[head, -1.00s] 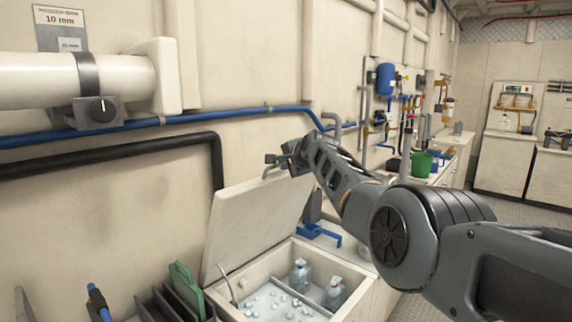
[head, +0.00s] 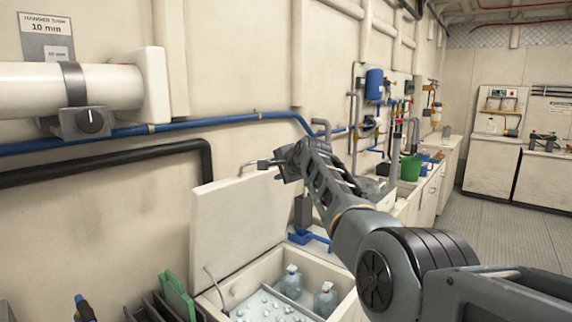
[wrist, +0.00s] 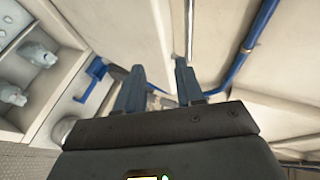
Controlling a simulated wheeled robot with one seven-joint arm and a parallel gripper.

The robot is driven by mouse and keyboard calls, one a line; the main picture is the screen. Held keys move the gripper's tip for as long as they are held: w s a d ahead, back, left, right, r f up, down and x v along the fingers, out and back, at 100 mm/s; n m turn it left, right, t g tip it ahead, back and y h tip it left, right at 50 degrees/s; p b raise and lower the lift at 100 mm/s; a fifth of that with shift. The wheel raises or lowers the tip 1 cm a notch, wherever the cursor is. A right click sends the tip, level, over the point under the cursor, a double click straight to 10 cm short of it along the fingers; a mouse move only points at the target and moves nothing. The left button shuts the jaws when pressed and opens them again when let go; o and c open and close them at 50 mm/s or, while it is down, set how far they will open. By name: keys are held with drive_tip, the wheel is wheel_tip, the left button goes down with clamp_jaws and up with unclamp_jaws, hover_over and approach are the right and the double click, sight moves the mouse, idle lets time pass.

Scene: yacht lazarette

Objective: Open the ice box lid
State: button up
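The ice box lid (head: 235,230) is a pale panel standing raised, near upright and leaning back, in the head view. A metal bar handle (head: 262,164) is at its top edge. The ice box (head: 335,270) below is uncovered, showing ice and two bottles (head: 292,281) (head: 326,299). My gripper (head: 284,163) is at the right end of the handle, by the lid's top corner. In the wrist view my gripper's two fingers (wrist: 159,78) are apart with nothing clearly between them. Whether they touch the handle cannot be told.
A blue pipe (head: 230,119) and a black pipe (head: 110,160) run along the wall behind the lid. A blue bracket (head: 308,236) is beside the box. Dark dividers with a green board (head: 178,297) stand at front left. Open floor (head: 500,230) lies at right.

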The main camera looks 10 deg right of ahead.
drive_tip(key=v, duration=0.6)
idle(0.3)
drive_tip(key=shift+s+r, duration=0.1)
drive_tip(key=shift+r, duration=0.05)
